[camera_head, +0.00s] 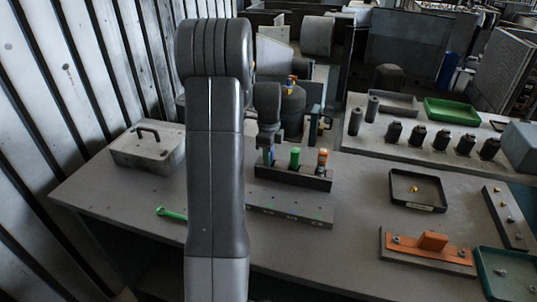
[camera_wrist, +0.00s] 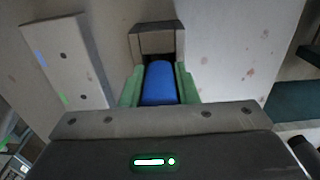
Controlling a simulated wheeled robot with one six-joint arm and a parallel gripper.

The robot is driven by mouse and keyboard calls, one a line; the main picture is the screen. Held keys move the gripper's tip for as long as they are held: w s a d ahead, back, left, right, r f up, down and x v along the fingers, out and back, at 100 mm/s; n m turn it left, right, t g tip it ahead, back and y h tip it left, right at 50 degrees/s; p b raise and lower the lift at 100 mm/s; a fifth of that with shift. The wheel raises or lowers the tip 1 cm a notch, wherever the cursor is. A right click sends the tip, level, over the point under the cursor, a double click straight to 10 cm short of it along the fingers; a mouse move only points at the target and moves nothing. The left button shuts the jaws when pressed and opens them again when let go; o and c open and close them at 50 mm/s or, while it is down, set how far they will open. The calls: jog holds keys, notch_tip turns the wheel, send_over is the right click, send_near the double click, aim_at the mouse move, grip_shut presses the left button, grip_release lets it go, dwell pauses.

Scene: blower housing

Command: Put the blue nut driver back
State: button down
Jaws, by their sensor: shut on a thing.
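The blue nut driver (camera_head: 268,157) shows as a blue handle at the left end of a dark holder rack (camera_head: 318,184). In the wrist view the blue handle (camera_wrist: 159,84) lies between the green finger pads of my gripper (camera_wrist: 159,88), which is shut on it. My gripper (camera_head: 268,146) reaches down from above over the left end of the rack. The driver's shaft is hidden, so I cannot tell how deep it sits in the rack. In the wrist view a grey holder block (camera_wrist: 157,41) lies just beyond the handle.
A green-handled driver (camera_head: 295,157) and an orange-handled driver (camera_head: 322,161) stand in the rack to the right. A grey bar with holes (camera_head: 290,212) lies in front. A green wrench (camera_head: 172,214) and a grey lidded box (camera_head: 148,148) are at left; a black tray (camera_head: 418,190) is at right.

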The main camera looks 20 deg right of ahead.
dwell(0.4)
jog(key=c, duration=0.6)
grip_release()
jog(key=shift+r+p, duration=3)
jog(key=shift+r, duration=1.05)
jog(key=shift+f, duration=0.1)
notch_tip(320, 180, down, 8)
jog(key=b, duration=0.6)
